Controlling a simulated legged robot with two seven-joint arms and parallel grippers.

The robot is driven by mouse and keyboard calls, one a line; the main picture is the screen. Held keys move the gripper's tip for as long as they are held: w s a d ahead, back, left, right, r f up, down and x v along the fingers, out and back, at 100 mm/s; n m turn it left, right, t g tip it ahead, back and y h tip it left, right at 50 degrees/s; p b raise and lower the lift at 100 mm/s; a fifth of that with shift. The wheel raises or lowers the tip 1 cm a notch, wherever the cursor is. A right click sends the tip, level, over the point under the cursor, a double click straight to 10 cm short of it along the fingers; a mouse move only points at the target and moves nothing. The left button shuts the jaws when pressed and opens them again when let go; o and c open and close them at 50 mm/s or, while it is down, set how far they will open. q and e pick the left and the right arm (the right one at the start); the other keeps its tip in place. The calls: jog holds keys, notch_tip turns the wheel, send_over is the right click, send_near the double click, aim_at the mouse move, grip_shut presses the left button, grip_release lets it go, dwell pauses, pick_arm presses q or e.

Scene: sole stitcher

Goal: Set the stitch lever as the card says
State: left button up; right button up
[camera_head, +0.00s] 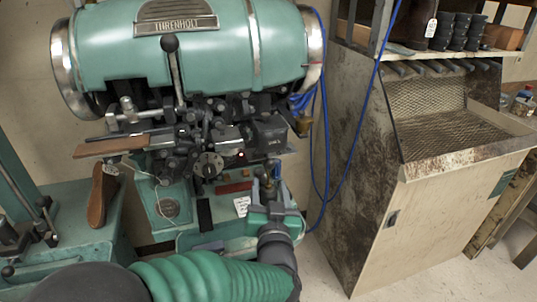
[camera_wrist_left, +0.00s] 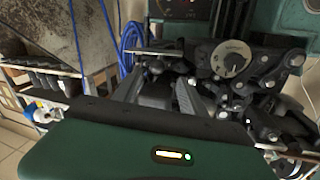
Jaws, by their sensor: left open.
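A lever with a round black knob (camera_head: 170,43) stands nearly upright at the front of the green stitching machine (camera_head: 110,55). A white card (camera_head: 242,205) with writing too small to read is low on the machine, just left of my left gripper. My left gripper (camera_head: 269,180) is open and points up below the machine head, right of and well below the knob. In the left wrist view its fingers (camera_wrist_left: 158,92) are apart with nothing clearly between them. A round dial (camera_head: 208,165) also shows in the left wrist view (camera_wrist_left: 234,64). My right gripper is not in view.
A brown shoe form (camera_head: 102,195) with a tag stands on the green bench at left. A brown flat arm (camera_head: 112,146) juts left from the mechanism. Blue hoses (camera_head: 322,120) hang at right, beside a stained cabinet (camera_head: 375,190). Floor shows at lower right.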

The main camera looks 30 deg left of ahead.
aim_at(272, 167)
pick_arm(q)
jog(key=b+x, duration=0.1)
jog(key=x, duration=0.9)
jog(key=shift+w+a+f, duration=0.1)
jog(key=shift+a, duration=0.15)
jog(key=shift+d+r, duration=0.2)
jog(key=shift+d, duration=0.25)
jog(key=shift+d+r, duration=0.15)
jog(key=shift+d, duration=0.4)
jog(key=c, duration=0.7)
jog(key=shift+a, duration=0.15)
jog(key=shift+c, duration=1.1)
jog(key=shift+s+a, duration=0.25)
jog(key=shift+a, duration=0.05)
grip_shut()
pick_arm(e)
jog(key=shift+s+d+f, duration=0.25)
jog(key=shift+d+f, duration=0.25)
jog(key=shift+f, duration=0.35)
pick_arm(q)
jog(key=shift+w+d, duration=0.1)
jog(key=shift+d, duration=0.05)
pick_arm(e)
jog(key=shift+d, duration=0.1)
